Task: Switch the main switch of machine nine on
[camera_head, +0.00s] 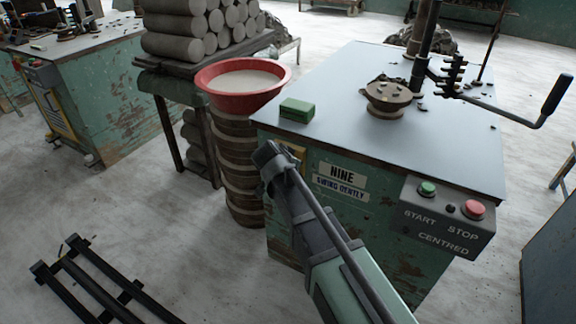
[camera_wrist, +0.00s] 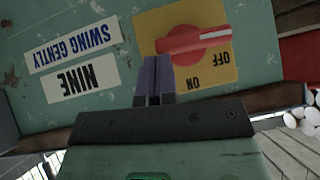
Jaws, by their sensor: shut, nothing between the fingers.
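Machine nine (camera_head: 340,220) is a worn green cabinet with a grey top and a "NINE / SWING GENTLY" label (camera_head: 341,180). Its main switch (camera_wrist: 190,40) is a red rotary handle on a yellow plate (camera_wrist: 150,25), upside down in the wrist view. The handle's white mark points right, nearer the OFF lettering than ON. In the head view, my arm hides most of the plate. My gripper (camera_head: 268,156) is at the cabinet's front left. In the wrist view its closed, empty fingers (camera_wrist: 154,64) are by the handle's unmarked left end; contact is unclear.
A START/STOP box (camera_head: 447,218) juts from the cabinet's front right. A red basin (camera_head: 212,98) on a stacked stand is close left. A green block (camera_head: 296,110) and wheel head (camera_head: 388,97) sit on top. A black rack (camera_head: 95,285) lies on the floor.

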